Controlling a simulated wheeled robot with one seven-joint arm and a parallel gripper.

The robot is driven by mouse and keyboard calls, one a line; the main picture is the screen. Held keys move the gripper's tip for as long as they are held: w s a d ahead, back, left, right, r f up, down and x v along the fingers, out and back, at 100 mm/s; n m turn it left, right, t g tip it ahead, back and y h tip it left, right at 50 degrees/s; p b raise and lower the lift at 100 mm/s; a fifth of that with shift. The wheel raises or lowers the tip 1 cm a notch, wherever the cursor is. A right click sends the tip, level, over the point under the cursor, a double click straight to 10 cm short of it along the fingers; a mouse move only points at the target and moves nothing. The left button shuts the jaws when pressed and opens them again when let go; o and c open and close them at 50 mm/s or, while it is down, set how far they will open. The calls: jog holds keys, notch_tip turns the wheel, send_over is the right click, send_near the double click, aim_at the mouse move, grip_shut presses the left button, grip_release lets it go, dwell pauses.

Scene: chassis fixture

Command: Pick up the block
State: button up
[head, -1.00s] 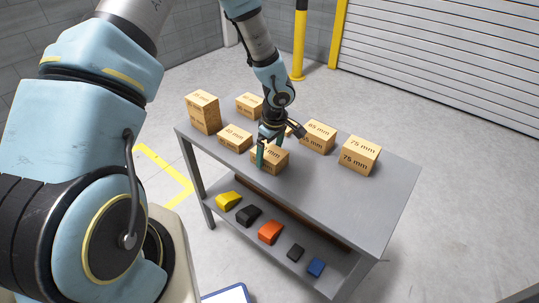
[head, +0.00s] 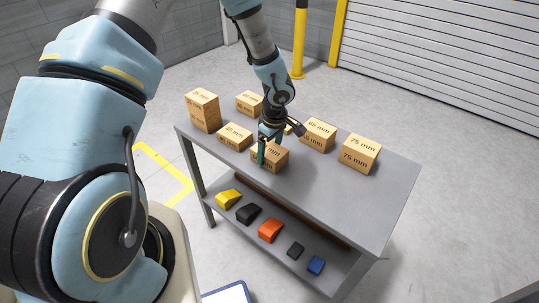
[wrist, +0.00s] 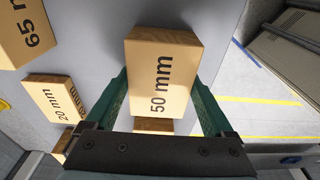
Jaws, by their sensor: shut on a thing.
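The wooden block marked 50 mm (wrist: 165,75) sits between the two green fingers of my gripper (wrist: 160,110) in the wrist view. In the head view the block (head: 275,160) is at the front edge of the grey table (head: 345,205), and it appears to rest on the top. My gripper (head: 267,150) reaches down over it from above, shut on it. The gripper hides part of the block and its label.
Other wooden blocks stand close by: a tall one (head: 203,112) at the left, a low one (head: 234,138), one marked 65 mm (head: 318,136) and one marked 75 mm (head: 360,154). Coloured pieces, such as an orange one (head: 270,231), lie on the lower shelf. The table's right end is clear.

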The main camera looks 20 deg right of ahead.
aim_at(270, 149)
notch_tip(270, 149, up, 9)
jog(key=shift+r+b, duration=0.1)
jog(key=shift+b, duration=0.85)
notch_tip(270, 149, up, 15)
jog(key=p, duration=0.8)
